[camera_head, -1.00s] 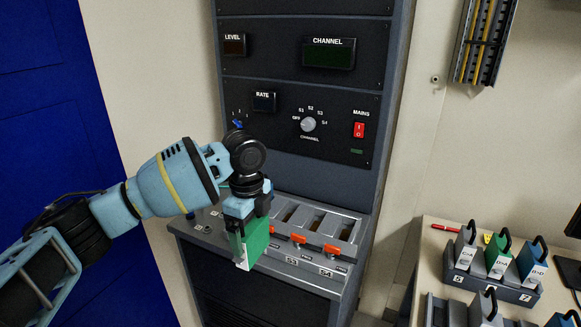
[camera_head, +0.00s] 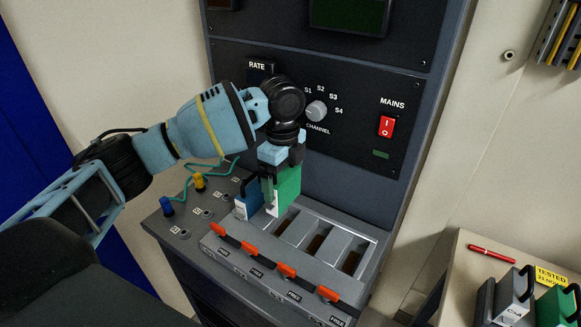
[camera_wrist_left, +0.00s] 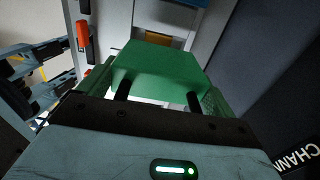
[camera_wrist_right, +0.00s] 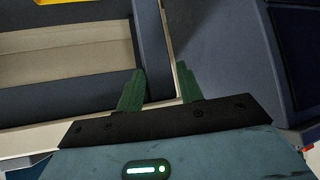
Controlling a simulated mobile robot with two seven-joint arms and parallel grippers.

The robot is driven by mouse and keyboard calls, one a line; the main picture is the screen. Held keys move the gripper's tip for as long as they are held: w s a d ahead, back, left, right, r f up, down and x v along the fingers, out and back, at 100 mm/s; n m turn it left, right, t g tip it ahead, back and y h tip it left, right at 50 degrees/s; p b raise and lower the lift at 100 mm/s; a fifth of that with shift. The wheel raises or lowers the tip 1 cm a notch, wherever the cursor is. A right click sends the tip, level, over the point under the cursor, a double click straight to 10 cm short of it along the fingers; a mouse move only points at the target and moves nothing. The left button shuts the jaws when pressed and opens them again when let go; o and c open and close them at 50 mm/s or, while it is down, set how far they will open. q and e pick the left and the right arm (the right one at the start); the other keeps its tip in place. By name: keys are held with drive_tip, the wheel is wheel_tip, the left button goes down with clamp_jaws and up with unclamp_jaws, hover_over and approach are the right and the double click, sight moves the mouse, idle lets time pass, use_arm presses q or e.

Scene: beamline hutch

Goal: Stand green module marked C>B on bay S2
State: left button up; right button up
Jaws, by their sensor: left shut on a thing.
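The green module (camera_head: 288,188) hangs upright from my left gripper (camera_head: 281,165), which is shut on it. It is above the row of bays, just right of a blue module (camera_head: 246,203). Its lower end is close to bay S2 (camera_head: 286,222), the second from the left; I cannot tell whether it touches. Its marking is not readable. In the left wrist view the green module (camera_wrist_left: 158,72) fills the space between the fingers (camera_wrist_left: 158,98). My right gripper (camera_wrist_right: 158,90) shows only in its own wrist view, open and empty.
The two bays to the right (camera_head: 350,260) are empty. Orange levers (camera_head: 287,270) line the front of the bay block. Blue and yellow plugs with a green cable (camera_head: 199,182) stand at left. A side table at right holds other modules (camera_head: 515,296) and a red pen (camera_head: 492,252).

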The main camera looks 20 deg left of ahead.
use_arm(q)
drive_tip(key=shift+s, duration=0.2)
drive_tip(key=shift+s+f, duration=0.1)
drive_tip(key=shift+f, duration=0.2)
drive_tip(key=shift+f+b, duration=0.45)
drive_tip(key=shift+f, duration=0.35)
wheel_tip(320, 180, down, 2)
drive_tip(key=shift+f+b, duration=0.1)
drive_tip(key=shift+b, duration=0.4)
drive_tip(key=shift+f+b, duration=0.85)
drive_tip(key=shift+f, duration=0.6)
use_arm(e)
drive_tip(key=s+f+g, duration=0.1)
drive_tip(key=s+f, duration=0.3)
drive_tip(key=f, duration=0.1)
drive_tip(key=shift+s+a, duration=0.3)
drive_tip(key=shift+a, duration=0.1)
drive_tip(key=shift+w+d, duration=0.1)
use_arm(q)
drive_tip(key=shift+f, duration=0.55)
use_arm(e)
drive_tip(key=shift+r, duration=0.1)
use_arm(q)
drive_tip(key=o, duration=0.8)
